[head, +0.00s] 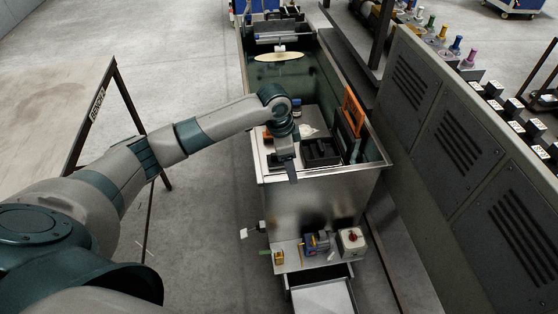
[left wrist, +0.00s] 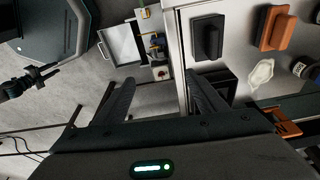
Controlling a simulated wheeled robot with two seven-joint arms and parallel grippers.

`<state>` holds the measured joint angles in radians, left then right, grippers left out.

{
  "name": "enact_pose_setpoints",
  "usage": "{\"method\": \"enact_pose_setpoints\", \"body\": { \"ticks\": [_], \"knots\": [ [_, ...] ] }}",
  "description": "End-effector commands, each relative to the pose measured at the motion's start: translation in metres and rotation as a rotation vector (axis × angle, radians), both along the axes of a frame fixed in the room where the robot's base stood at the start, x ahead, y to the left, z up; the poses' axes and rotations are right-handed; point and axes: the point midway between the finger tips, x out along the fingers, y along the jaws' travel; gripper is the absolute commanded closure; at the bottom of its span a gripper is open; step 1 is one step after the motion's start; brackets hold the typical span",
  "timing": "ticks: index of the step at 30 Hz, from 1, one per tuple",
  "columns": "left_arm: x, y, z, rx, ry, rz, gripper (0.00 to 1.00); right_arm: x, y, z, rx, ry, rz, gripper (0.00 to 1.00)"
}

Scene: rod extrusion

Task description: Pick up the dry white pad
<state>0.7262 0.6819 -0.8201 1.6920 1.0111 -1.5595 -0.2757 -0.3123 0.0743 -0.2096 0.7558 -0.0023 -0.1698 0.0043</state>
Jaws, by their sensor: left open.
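A crumpled white piece that looks like the pad (head: 308,130) lies on the bench's top surface beside the black tray. It also shows in the left wrist view (left wrist: 261,72), right of my fingers. My left gripper (head: 289,174) hangs over the near end of the bench, short of the pad and apart from it. In the left wrist view its fingers (left wrist: 160,78) are spread with nothing between them. A dark claw-like part (left wrist: 35,80) at the left edge of that view may be my right gripper; its jaws are too small to read. Whether the pad is dry cannot be seen.
The tank (head: 245,75) extends behind; a tall grey cabinet flanks the right.

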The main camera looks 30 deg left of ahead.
Motion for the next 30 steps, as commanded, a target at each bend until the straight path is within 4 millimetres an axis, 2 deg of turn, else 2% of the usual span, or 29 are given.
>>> {"method": "enact_pose_setpoints", "body": {
  "ticks": [1, 6, 12, 18, 30],
  "knots": [
    [0.013, 0.017, 0.017, 0.017, -0.001, 0.006, 0.35, -0.001, 0.0, 0.0, 0.0, 0.001, 0.0, 0.69],
    [0.036, 0.059, 0.062, 0.036, 0.017, 0.028, 0.35, -0.004, 0.0, -0.001, 0.0, 0.004, 0.0, 0.69],
    [0.05, 0.09, 0.097, 0.038, 0.028, 0.055, 0.35, -0.005, 0.0, -0.001, 0.0, 0.005, 0.0, 0.69],
    [0.052, 0.098, 0.107, 0.035, 0.032, 0.062, 0.35, -0.005, 0.0, -0.001, 0.0, 0.004, 0.0, 0.69],
    [0.053, 0.097, 0.103, 0.035, 0.032, 0.063, 0.35, 0.004, 0.001, 0.001, 0.001, -0.004, 0.0, 0.69]
  ]
}}
